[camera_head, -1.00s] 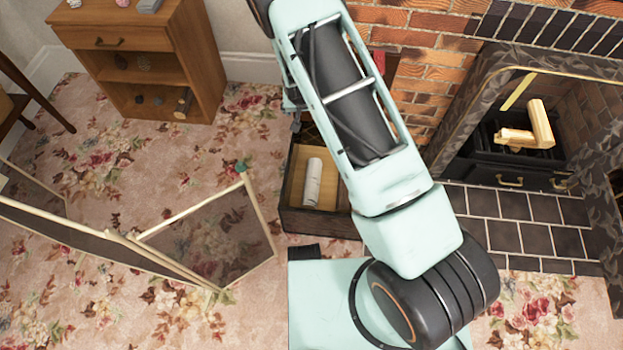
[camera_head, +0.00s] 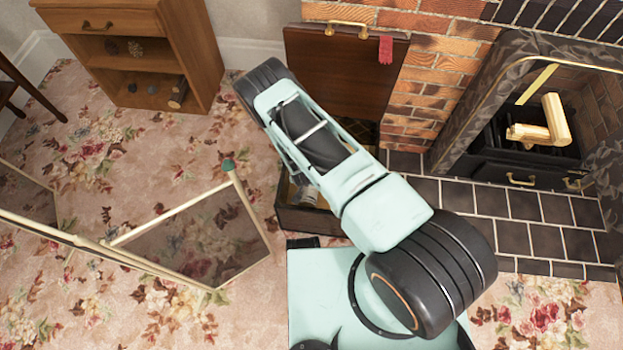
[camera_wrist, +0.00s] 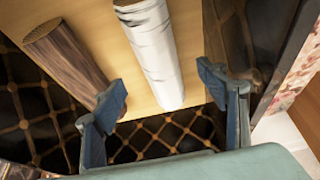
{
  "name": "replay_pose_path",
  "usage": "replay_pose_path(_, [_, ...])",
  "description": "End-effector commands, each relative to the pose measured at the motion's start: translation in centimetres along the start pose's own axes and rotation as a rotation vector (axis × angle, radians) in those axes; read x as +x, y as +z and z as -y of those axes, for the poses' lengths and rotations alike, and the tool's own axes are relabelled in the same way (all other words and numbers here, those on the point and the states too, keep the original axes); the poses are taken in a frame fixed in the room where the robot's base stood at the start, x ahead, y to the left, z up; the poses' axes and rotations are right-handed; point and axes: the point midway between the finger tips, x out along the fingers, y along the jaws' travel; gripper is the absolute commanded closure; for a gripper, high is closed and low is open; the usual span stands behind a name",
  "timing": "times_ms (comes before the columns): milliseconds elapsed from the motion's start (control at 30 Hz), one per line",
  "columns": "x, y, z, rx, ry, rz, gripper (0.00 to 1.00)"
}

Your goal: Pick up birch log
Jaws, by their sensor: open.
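The birch log (camera_wrist: 155,50), white with grey marks, lies in a wooden box (camera_head: 312,223) on the floor. In the wrist view it runs up from the centre and is cut off at the top. My gripper (camera_wrist: 163,84) is open and empty, with one blue finger on each side of the log's near end. I cannot tell how far above the log the fingers are. In the head view my arm hides the gripper and most of the box; only a pale bit of the log (camera_head: 308,193) shows.
A brown bark log (camera_wrist: 65,58) lies left of the birch log, close to my left finger. The box's wooden lid (camera_head: 340,75) stands open behind. A mesh screen (camera_head: 190,235) stands left. The brick fireplace holds pale logs (camera_head: 545,125) at right.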

Motion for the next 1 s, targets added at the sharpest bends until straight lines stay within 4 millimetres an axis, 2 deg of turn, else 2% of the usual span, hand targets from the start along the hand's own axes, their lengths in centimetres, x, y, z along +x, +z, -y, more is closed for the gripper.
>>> replay_pose_path(33, [1.2,0.1,-0.1,0.000,0.000,-0.001,0.33])
replay_pose_path(100, [2.1,0.1,-0.1,-0.001,0.000,-0.001,0.33])
replay_pose_path(267, [3.2,0.0,0.0,-0.001,0.000,0.000,0.33])
replay_pose_path(600, [7.7,-0.3,-0.3,-0.003,0.000,0.000,0.33])
replay_pose_path(900, [8.1,-0.4,-0.3,-0.003,0.000,0.000,0.33])
replay_pose_path(1000, [8.0,-0.4,-0.3,-0.003,0.000,0.000,0.43])
